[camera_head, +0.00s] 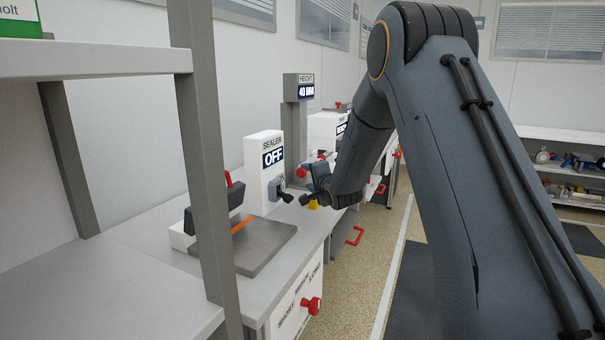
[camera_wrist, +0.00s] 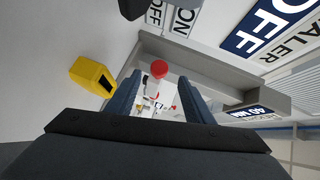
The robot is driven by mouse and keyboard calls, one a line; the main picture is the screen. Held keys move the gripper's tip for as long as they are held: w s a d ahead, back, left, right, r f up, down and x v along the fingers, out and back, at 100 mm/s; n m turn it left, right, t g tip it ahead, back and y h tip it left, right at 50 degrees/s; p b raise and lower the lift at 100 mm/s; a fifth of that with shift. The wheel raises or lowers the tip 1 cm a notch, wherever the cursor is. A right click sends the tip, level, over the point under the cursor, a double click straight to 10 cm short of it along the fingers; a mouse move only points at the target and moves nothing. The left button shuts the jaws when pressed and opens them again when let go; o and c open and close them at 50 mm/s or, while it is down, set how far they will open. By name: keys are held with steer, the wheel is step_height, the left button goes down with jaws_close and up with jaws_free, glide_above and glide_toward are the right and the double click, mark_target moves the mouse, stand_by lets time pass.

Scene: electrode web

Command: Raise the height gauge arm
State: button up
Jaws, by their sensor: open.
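The height gauge is a grey column (camera_head: 294,128) with a display (camera_head: 299,88) reading 40 MM on top, behind the sealer. Its display also shows in the wrist view (camera_wrist: 254,113). A red knob (camera_head: 301,172), seemingly the gauge arm's handle, shows low in front of the column. In the wrist view a red knob (camera_wrist: 159,69) on a pale stem sits ahead, between the fingers in the picture. My gripper (camera_head: 308,186) is open and empty beside the red knob; its two fingers show in the wrist view (camera_wrist: 159,92). I cannot tell the exact gap to the knob.
The white sealer (camera_head: 264,170), reading OFF, with a dark lever (camera_head: 279,188), stands close left of my gripper. A grey shelf frame (camera_head: 203,150) stands in front at left. The floor aisle (camera_head: 350,275) is free.

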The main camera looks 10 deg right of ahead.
mark_target(302, 173)
steer(key=x, duration=0.7)
steer(key=shift+w+d, duration=0.15)
steer(key=shift+w, duration=0.1)
